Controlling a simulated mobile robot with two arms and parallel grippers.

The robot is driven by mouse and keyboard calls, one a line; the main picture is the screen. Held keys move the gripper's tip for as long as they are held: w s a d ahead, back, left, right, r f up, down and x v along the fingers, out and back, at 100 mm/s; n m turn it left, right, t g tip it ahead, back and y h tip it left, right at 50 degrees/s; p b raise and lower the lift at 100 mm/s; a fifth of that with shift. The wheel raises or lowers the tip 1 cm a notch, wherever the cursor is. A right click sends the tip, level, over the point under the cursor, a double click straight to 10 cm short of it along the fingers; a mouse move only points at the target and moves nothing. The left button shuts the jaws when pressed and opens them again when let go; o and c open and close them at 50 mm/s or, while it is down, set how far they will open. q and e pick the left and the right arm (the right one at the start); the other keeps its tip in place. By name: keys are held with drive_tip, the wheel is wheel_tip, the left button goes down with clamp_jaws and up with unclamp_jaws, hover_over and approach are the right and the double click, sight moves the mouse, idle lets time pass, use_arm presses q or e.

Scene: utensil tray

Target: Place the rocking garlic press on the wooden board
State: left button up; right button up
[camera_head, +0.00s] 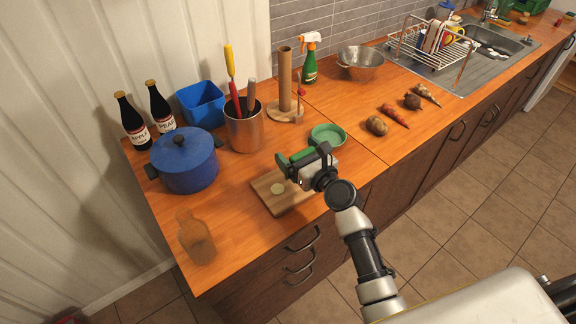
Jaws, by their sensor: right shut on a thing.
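My right gripper (302,168) is above the right part of the wooden board (268,203). It is shut on a green thing, which I take to be the rocking garlic press (296,157). The gripper's dark fingers hide part of it, and I cannot tell whether it touches the board. The board lies flat near the counter's front edge, with a small pale round slice (277,189) on it. My left gripper is not in view.
A green bowl (327,136) stands just behind my right gripper. A steel utensil pot (244,130), a blue lidded pot (185,163) and a glass bottle (196,240) stand to the left. Several vegetables lie to the right, before the dish rack (432,48). Bare counter lies left of the board.

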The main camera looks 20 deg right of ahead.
drive_tip(key=shift+w+a+f+b, duration=0.3)
drive_tip(key=shift+w+a+f, duration=0.7)
drive_tip(key=shift+w, duration=0.25)
wheel_tip(320, 180, down, 4)
drive_tip(key=shift+r+b, duration=0.15)
drive_tip(key=shift+b, duration=0.95)
drive_tip(key=shift+f, duration=0.25)
